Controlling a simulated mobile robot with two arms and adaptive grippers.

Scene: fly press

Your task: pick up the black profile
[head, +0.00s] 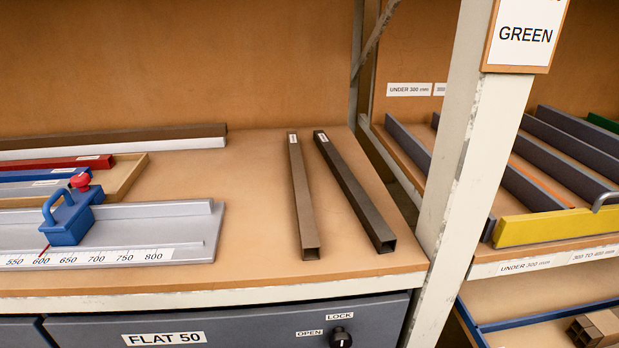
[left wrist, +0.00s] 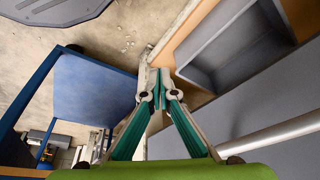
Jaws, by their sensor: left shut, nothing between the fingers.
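Two square hollow profiles with small white labels lie on the bench top in the head view, pointing away from me, apart from each other. The right one (head: 355,190) is the darker, a grey-black brown. The left one (head: 303,200) is lighter brown. No profile there is plainly black, so which is the black one is not certain. My left gripper (left wrist: 156,88) shows in the left wrist view, its green-padded fingers together with nothing between them. It is away from both profiles, and no profile shows in that view. My right gripper is in neither view.
A measuring fence (head: 150,230) with a blue stop block (head: 70,217) is on the left. A wooden tray (head: 125,175) holds red and blue profiles. A pale post (head: 465,150) stands right of the bench. A blue cart (left wrist: 95,85) and an open grey drawer (left wrist: 230,45) flank my left gripper.

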